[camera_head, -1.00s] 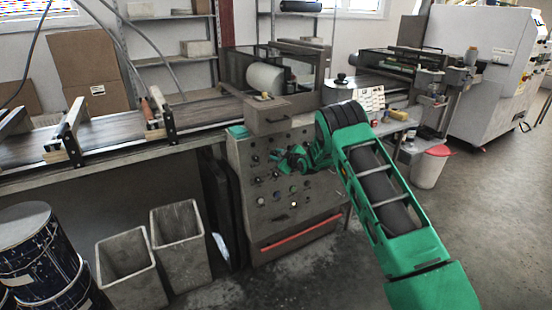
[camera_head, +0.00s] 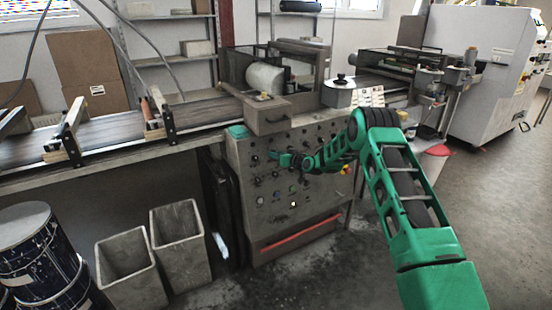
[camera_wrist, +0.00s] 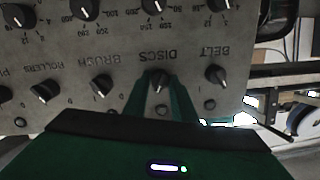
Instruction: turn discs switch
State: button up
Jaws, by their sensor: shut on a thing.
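The control panel (camera_head: 300,185) is a grey upright face with rows of black knobs. In the wrist view the panel appears upside down, with the labels BELT, DISCS, BRUSH and ROLLERS. The discs switch (camera_wrist: 160,80) is a small black knob with a pale pointer mark, beside the DISCS label. My gripper (camera_wrist: 161,88) is shut on this switch, with one green finger on each side of it. In the head view my gripper (camera_head: 272,155) is at the panel's upper left, and the switch itself is too small to make out there.
Neighbouring knobs for belt (camera_wrist: 216,75) and brush (camera_wrist: 101,85) stand close on either side of my fingers. A grey box (camera_head: 267,116) juts out above the panel. Two open bins (camera_head: 180,240) and blue drums (camera_head: 38,255) stand at the left. The floor at right is clear.

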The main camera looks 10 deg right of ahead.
jog(key=shift+m, duration=0.5)
jog(key=o, duration=1)
jog(key=shift+d, duration=0.1)
jog(key=v, duration=1)
jog(key=shift+s+d, duration=0.15)
jog(key=shift+s, duration=0.15)
